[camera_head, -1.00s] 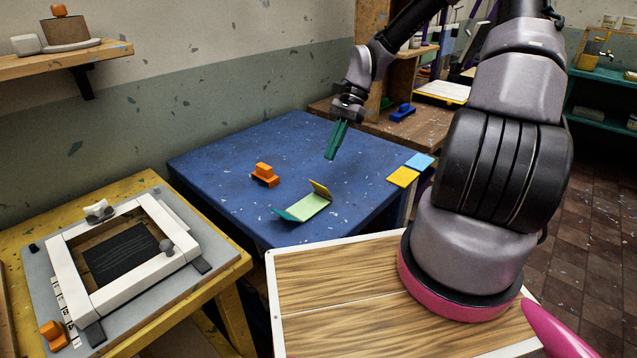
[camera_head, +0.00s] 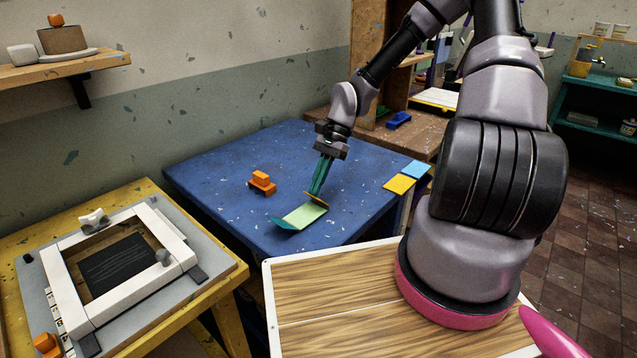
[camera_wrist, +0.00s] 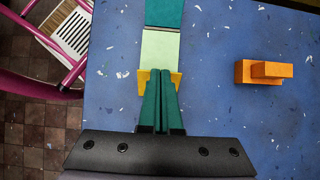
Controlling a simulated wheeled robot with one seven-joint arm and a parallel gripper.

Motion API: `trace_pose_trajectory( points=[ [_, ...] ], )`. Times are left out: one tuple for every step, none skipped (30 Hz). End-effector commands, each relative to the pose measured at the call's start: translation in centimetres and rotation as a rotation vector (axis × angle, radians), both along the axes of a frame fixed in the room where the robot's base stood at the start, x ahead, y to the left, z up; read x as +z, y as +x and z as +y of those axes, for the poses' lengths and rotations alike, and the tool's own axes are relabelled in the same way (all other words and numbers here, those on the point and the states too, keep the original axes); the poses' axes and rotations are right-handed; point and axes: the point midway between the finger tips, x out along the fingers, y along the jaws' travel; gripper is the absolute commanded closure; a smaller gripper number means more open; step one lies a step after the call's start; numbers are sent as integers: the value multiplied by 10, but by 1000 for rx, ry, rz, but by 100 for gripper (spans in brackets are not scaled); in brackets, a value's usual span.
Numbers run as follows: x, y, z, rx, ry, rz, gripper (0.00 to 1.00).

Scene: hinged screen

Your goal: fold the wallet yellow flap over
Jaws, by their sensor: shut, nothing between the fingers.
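The wallet lies on the blue table, with a pale green middle panel (camera_head: 304,216). Its teal flap (camera_head: 286,224) is at the left end, and its narrow yellow flap (camera_head: 323,203) stands raised at the other end. My gripper (camera_head: 315,193) is shut and empty, with its green fingertips low at the yellow flap, on the side away from the panel. In the wrist view the fingers (camera_wrist: 160,72) cover the middle of the yellow flap (camera_wrist: 175,78), the pale panel (camera_wrist: 160,46) lying beyond. I cannot tell whether the fingers touch the flap.
An orange block (camera_head: 262,183) sits on the blue table (camera_head: 225,165), left of my gripper. Yellow (camera_head: 399,184) and light blue (camera_head: 416,169) squares lie at the table's right corner. A yellow bench (camera_head: 222,285) with a white frame is at the left. Table around the wallet is mostly clear.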

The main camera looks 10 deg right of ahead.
Motion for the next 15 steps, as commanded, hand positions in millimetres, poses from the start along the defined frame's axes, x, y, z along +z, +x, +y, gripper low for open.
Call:
trace_pose_trajectory(
  points=[
    [0,0,0,0,0,0,100],
    [-1,0,0,0,0,0,100],
    [-1,0,0,0,0,0,100],
    [0,0,0,0,0,0,100],
    [0,0,0,0,0,0,100],
    [0,0,0,0,0,0,100],
    [0,0,0,0,0,0,100],
    [0,0,0,0,0,0,100],
    [-1,-1,1,0,0,0,100],
    [-1,-1,1,1,0,0,100],
    [-2,-1,1,1,0,0,100],
    [-3,-2,2,2,-1,1,100],
    [-4,-3,3,2,0,1,100],
    [-5,-3,4,3,0,2,100],
    [-7,-4,5,3,0,2,100]
  ],
)
